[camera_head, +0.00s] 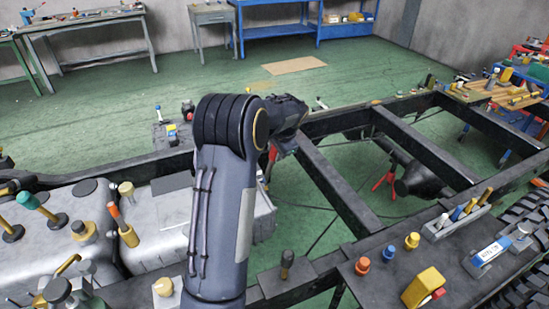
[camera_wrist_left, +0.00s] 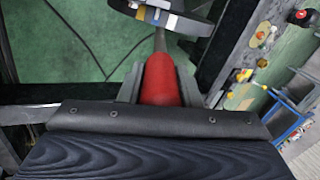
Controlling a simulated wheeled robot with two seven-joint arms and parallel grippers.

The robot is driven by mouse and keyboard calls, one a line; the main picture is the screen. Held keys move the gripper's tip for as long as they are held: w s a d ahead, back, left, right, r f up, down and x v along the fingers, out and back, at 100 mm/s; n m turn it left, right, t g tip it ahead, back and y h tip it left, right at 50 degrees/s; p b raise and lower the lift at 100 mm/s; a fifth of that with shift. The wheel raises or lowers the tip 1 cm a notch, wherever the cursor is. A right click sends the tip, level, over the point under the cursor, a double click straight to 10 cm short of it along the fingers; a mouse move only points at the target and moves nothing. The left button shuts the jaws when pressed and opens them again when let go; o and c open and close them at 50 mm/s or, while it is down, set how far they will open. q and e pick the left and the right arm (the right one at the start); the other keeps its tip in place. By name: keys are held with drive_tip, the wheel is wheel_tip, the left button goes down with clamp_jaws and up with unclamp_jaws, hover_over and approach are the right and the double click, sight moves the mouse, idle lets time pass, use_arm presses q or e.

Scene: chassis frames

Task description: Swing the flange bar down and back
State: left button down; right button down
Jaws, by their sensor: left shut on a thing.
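My left gripper (camera_wrist_left: 160,88) is shut on a red handle (camera_wrist_left: 159,76) in the left wrist view, with one finger on each side of it. A grey rod (camera_wrist_left: 160,40) runs from the handle up to a dark round part (camera_wrist_left: 196,25) with coloured blocks beside it. I take the handle and rod to be the flange bar. In the head view my left arm rises from the bottom and bends right over the chassis frame (camera_head: 338,186). A small red patch beneath the forearm may be the handle; the fingers are mostly hidden there. My right gripper is not in view.
A silver tank (camera_head: 160,235) with loose tools stands at the left. A dark plate with a yellow block (camera_head: 423,287) and caps lies at the lower right. Dark frame rails cross the middle, with open green floor (camera_head: 110,128) behind and workbenches at the back.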

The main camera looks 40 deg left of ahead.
use_arm(q)
drive_tip(key=s+d+f+t+y+b, duration=0.1)
drive_tip(key=d+f+b, duration=0.4)
drive_tip(key=b, duration=0.5)
drive_tip(key=shift+s+d+t+y, duration=0.3)
drive_tip(key=shift+s+d+y, duration=0.65)
drive_tip(key=shift+s, duration=0.3)
drive_tip(key=shift+r, duration=0.1)
drive_tip(key=c, duration=1.1)
unclamp_jaws()
drive_tip(key=shift+o, duration=0.2)
drive_tip(key=v, duration=0.7)
drive_tip(key=shift+d+r, duration=0.15)
drive_tip(key=shift+r, duration=0.15)
drive_tip(key=shift+s, duration=0.15)
